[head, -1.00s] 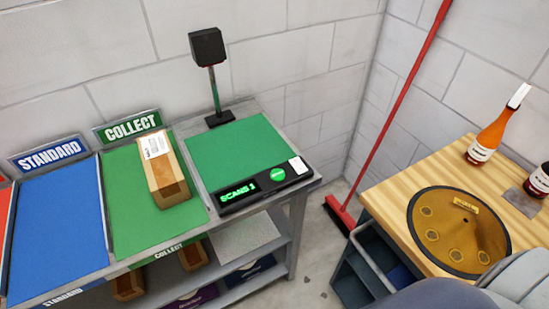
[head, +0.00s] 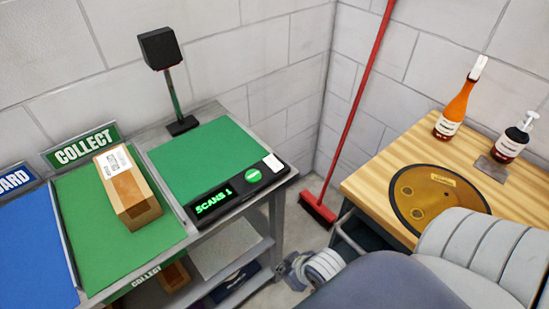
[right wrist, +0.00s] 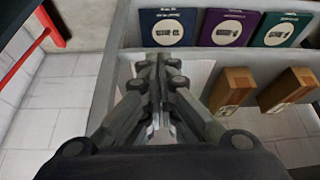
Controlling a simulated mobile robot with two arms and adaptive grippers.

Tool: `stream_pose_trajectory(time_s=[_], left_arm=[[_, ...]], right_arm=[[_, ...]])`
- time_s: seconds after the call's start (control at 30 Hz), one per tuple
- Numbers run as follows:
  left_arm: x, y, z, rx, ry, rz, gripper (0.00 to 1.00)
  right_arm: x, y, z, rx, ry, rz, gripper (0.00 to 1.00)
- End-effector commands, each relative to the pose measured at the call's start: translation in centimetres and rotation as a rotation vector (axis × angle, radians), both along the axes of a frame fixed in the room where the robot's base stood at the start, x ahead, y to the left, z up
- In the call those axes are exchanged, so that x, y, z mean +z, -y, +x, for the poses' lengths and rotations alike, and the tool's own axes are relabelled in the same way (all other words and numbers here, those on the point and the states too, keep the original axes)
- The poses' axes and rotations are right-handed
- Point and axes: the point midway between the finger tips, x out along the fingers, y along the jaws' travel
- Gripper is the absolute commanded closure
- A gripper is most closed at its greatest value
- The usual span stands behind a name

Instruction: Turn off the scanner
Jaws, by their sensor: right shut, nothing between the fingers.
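The scanner is a black head (head: 159,48) on a post above a green pad (head: 205,155), with a black console (head: 236,191) along the pad's front edge. Its lit display (head: 213,201) reads "SCANS 1" in green. A round green button (head: 253,175) and a white piece (head: 273,161) sit toward the console's right end. My right gripper (head: 287,266) is low, beside the bench's right end and below the console, apart from it. In the right wrist view the right gripper (right wrist: 160,62) is shut and empty, in front of the bench's lower shelves. My left gripper is not in view.
A cardboard box (head: 130,192) lies on the green COLLECT area to the left. A red broom (head: 357,100) leans in the corner. A wooden table (head: 375,183) at right holds a gold disc (head: 425,200) and bottles. Lower shelves hold boxes (right wrist: 232,90) and coloured packets (right wrist: 229,28).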

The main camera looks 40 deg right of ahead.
Motion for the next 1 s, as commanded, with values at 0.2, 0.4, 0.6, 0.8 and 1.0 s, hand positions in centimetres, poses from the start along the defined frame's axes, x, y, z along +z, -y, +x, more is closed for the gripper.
stream_pose_trajectory(time_s=[0.2, 0.4, 0.6, 0.8, 1.0], left_arm=[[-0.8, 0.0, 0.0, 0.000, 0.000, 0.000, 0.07], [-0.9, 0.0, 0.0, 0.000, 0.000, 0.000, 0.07], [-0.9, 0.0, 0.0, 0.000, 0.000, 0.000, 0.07], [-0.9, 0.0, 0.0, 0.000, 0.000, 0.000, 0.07], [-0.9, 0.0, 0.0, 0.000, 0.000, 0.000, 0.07]], right_arm=[[11.4, 3.8, 4.7, -0.004, 0.380, 0.062, 1.00], [19.8, 7.2, 7.5, -0.023, 0.694, 0.093, 1.00], [25.7, 9.8, 8.5, -0.050, 0.903, 0.104, 1.00], [28.1, 10.9, 8.7, -0.063, 0.986, 0.106, 1.00], [28.3, 11.0, 8.7, -0.064, 0.992, 0.107, 1.00]])
